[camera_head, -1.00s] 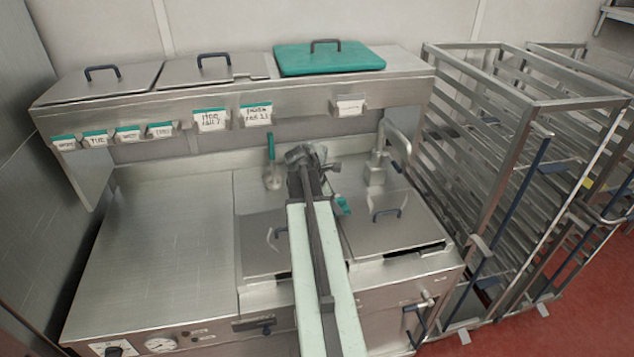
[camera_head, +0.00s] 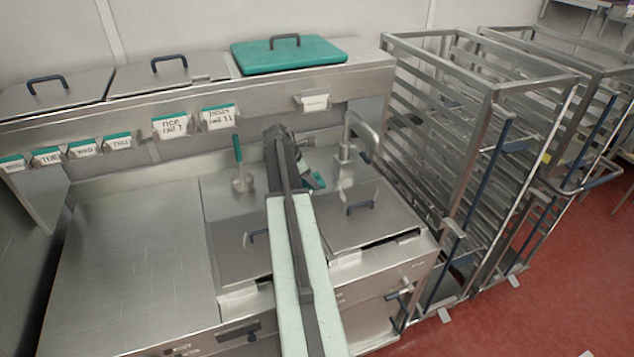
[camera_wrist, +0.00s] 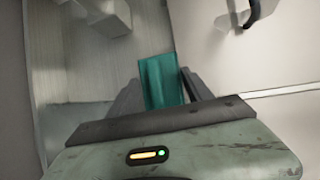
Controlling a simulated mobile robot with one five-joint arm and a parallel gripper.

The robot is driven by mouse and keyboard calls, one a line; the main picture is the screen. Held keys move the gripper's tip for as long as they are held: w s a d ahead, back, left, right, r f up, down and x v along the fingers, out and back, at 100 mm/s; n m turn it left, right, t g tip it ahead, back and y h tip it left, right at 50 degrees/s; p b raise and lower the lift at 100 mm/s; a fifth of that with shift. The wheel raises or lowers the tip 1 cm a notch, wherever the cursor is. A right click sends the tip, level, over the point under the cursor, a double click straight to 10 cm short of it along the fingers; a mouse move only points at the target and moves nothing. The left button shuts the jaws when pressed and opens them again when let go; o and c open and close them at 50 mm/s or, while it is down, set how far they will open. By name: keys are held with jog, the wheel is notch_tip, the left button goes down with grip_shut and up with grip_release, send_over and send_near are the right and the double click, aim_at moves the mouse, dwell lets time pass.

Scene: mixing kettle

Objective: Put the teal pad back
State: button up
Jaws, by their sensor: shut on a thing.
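The teal pad (camera_wrist: 160,82) is a small flat teal piece held between the two dark fingers of my gripper (camera_wrist: 158,90) in the wrist view. A small part of the pad (camera_head: 317,180) also shows in the head view, just right of my arm's end and above the steel kettle top. My gripper is shut on the pad. My arm hides part of the gripper and pad in the head view. I cannot tell which place the pad belongs to.
Steel lids with dark handles (camera_head: 362,209) lie below the gripper. A tap (camera_head: 345,165) stands close on the right, and a teal-handled tool (camera_head: 239,165) on the left. An overhead shelf holds a larger teal lid (camera_head: 289,55). Rack trolleys (camera_head: 492,90) stand right.

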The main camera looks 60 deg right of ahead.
aim_at(318, 179)
jog(key=w+d, duration=0.1)
jog(key=d, duration=0.6)
jog(key=f+b, duration=0.7)
jog(key=shift+w+d+f, duration=0.1)
jog(key=shift+d+f, duration=0.15)
jog(key=shift+f, duration=0.05)
jog(key=shift+r, duration=0.3)
jog(key=shift+f, duration=0.2)
jog(key=o, duration=1.2)
jog(key=shift+r, duration=0.1)
